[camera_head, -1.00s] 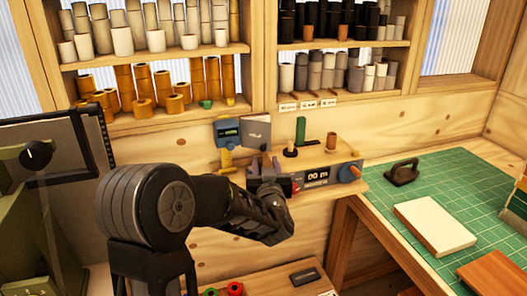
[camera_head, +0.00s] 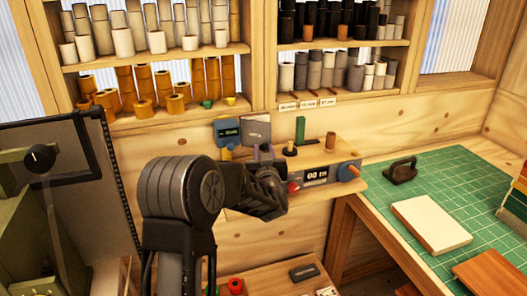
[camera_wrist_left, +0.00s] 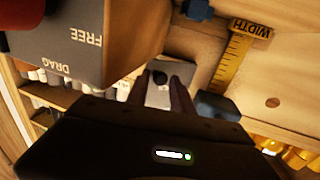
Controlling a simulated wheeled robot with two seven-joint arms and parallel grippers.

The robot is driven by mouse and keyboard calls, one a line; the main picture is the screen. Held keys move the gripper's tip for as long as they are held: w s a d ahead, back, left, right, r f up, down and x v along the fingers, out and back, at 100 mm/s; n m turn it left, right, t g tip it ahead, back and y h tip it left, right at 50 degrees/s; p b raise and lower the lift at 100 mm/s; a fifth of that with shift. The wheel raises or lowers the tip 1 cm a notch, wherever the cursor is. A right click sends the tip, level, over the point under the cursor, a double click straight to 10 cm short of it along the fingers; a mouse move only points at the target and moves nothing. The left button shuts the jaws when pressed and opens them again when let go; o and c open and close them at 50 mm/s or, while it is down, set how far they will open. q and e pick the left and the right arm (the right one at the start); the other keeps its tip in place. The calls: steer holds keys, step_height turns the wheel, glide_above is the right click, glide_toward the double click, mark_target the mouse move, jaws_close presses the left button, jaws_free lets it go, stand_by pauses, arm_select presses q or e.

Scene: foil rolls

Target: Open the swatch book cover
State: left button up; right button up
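A grey, flat, book-like panel (camera_head: 257,131), which looks to be the swatch book, stands against the wooden wall above the small shelf. My left gripper (camera_head: 264,150) is just below and in front of it, fingers pointing toward the wall. In the left wrist view the two fingers (camera_wrist_left: 162,84) are apart, with a light grey panel (camera_wrist_left: 160,97) bearing a dark round spot seen between them. I cannot tell whether they touch it. My left wrist and forearm hide part of the shelf. My right gripper is not in view.
A blue device (camera_head: 227,131) hangs left of the panel. The wrist view shows a yellow WIDTH ruler (camera_wrist_left: 238,55). A cream block (camera_head: 432,224) lies on the green mat (camera_head: 460,180).

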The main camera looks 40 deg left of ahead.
arm_select(q)
jaws_close()
stand_by(1.1)
